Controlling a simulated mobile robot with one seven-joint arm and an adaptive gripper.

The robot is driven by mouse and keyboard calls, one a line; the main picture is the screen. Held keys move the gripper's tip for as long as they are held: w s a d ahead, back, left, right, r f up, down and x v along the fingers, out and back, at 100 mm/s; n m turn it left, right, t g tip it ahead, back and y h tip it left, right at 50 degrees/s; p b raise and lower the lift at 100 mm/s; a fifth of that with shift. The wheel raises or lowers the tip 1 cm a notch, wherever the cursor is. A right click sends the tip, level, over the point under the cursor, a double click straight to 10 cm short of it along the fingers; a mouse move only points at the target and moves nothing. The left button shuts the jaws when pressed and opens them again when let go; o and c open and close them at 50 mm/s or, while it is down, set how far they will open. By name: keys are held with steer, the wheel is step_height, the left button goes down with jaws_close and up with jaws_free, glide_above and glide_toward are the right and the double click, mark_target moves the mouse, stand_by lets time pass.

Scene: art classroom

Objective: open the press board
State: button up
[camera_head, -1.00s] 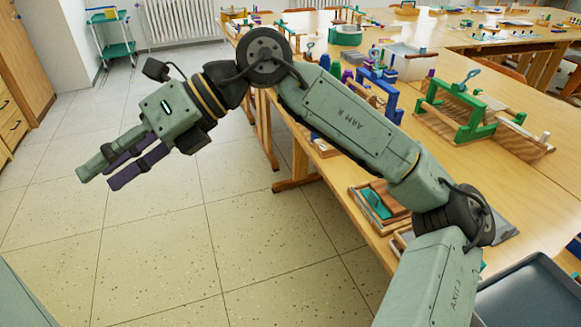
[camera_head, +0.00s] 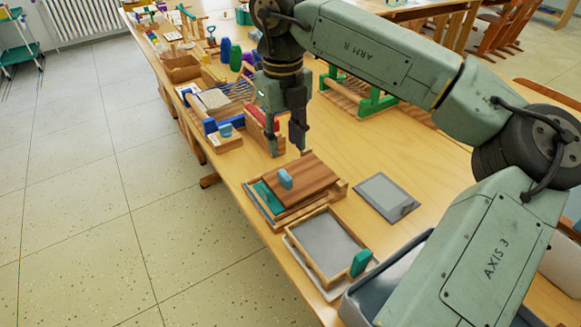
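The press board (camera_head: 308,178) is a brown wooden slab with a light blue knob (camera_head: 285,178) near its left edge. It lies flat over a wooden base (camera_head: 281,218), and a teal surface (camera_head: 268,196) shows along the left side of the base. I cannot make out a hinge. My gripper (camera_head: 286,151) points down just behind the board, above the table. Its two fingers are apart with nothing between them, and I see no contact with the knob or the board.
In front lies a wooden frame with a grey screen (camera_head: 326,243) and a green handle (camera_head: 360,262). A flat grey plate (camera_head: 385,195) lies to the right. Behind stand a blue-framed rack (camera_head: 220,105) and a green-framed loom (camera_head: 375,100). A grey tray (camera_head: 390,275) is at the front right.

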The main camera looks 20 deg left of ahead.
mark_target(286, 176)
step_height(286, 176, down, 9)
steer(key=shift+p, duration=0.6)
steer(key=shift+c, duration=0.3)
jaws_close()
